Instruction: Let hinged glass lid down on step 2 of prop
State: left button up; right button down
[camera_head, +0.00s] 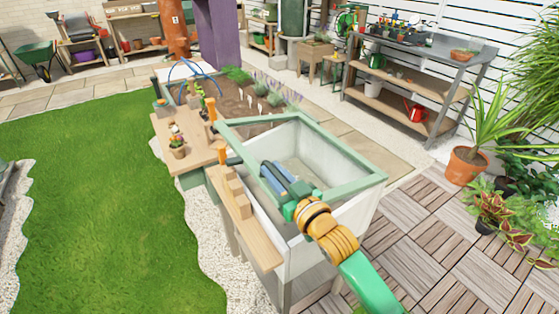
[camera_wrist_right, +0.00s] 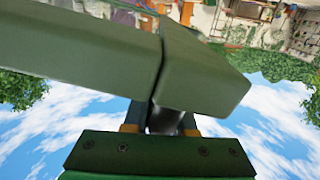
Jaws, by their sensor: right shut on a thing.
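The hinged lid (camera_head: 348,188) is a green frame over a pale box (camera_head: 345,217) on legs. Its left side appears raised above the box's left edge; the glass is hard to make out. My right gripper (camera_head: 272,178) comes from the lower right and is shut on the lid's left bar. In the right wrist view the green lid frame (camera_wrist_right: 80,55) fills the upper middle, just beyond my fingers (camera_wrist_right: 168,120). A stepped wooden block, likely the prop (camera_head: 237,192), stands by the box's left edge. Whether the lid touches a step cannot be told. My left gripper is not in view.
A planted bed (camera_head: 245,98) lies behind. Lawn (camera_head: 90,200) is at left, decking (camera_head: 440,240) at right. A potting bench (camera_head: 420,60) stands at back right.

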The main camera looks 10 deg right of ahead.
aim_at(270, 193)
jog(key=f+b, duration=0.1)
jog(key=a+f+n, duration=0.1)
jog(key=f, duration=0.1)
jog(key=f+n+b, duration=0.1)
jog(key=f, duration=0.1)
jog(key=shift+s+a+f+b, duration=0.2)
jog(key=shift+s+f+b, duration=0.05)
jog(key=shift+b, duration=0.05)
jog(key=c, duration=0.8)
grip_release()
jog(key=shift+o, duration=0.2)
jog(key=shift+f, duration=0.1)
jog(key=v, duration=0.7)
jog(key=shift+s, duration=0.1)
